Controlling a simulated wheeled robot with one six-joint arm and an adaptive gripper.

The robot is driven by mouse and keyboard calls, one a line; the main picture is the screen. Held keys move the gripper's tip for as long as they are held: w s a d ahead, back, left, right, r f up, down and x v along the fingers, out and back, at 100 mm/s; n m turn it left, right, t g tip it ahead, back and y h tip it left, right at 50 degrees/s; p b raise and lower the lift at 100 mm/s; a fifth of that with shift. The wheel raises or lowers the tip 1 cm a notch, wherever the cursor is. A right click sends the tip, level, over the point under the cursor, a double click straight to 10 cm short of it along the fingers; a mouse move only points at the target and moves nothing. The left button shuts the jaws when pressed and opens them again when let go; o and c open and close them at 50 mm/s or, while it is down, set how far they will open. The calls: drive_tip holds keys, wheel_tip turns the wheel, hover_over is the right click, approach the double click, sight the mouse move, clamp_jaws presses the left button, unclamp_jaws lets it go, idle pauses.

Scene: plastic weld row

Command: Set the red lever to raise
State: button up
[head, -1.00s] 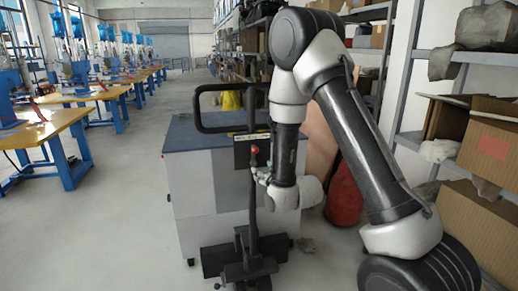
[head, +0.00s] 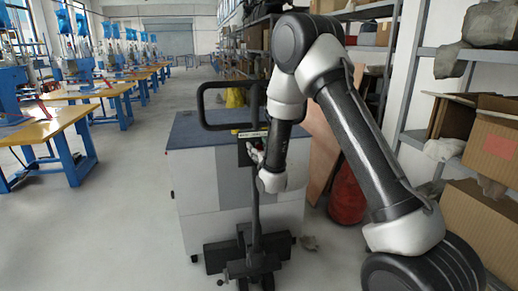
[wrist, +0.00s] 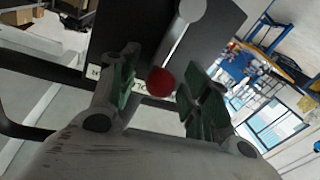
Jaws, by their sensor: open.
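The red lever shows in the wrist view as a red ball knob (wrist: 160,82) on a pale grey rod, which runs to a round grey hub on a dark panel (wrist: 126,30). My gripper (wrist: 160,92) is open, with green-padded fingers on either side of the knob. I cannot tell whether either finger touches it. In the head view my gripper (head: 256,154) is in front of the dark control plate, and it hides most of the knob. The lever's set position cannot be read.
A black looped handle (head: 203,104) rises over the wheeled lift, with its dark base (head: 222,258) on the floor. A grey cabinet (head: 192,180) stands behind. Shelving with cardboard boxes (head: 487,143) lines the right. Yellow-topped benches (head: 40,128) stand left, with clear floor between.

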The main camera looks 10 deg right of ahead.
drive_tip(key=shift+c, duration=0.3)
clamp_jaws()
drive_tip(key=shift+a, duration=0.1)
drive_tip(key=shift+a+f+n+g, duration=0.15)
drive_tip(key=shift+a+n, duration=0.45)
drive_tip(key=shift+n, duration=0.4)
drive_tip(key=shift+a+f+n+g, duration=0.2)
drive_tip(key=shift+a+n, duration=0.4)
drive_tip(key=shift+n, duration=0.4)
drive_tip(key=shift+a+f+n+g, duration=0.15)
drive_tip(key=shift+a+n, duration=0.45)
drive_tip(key=shift+n, duration=0.4)
drive_tip(key=shift+o, duration=0.3)
unclamp_jaws()
drive_tip(key=shift+a, duration=0.1)
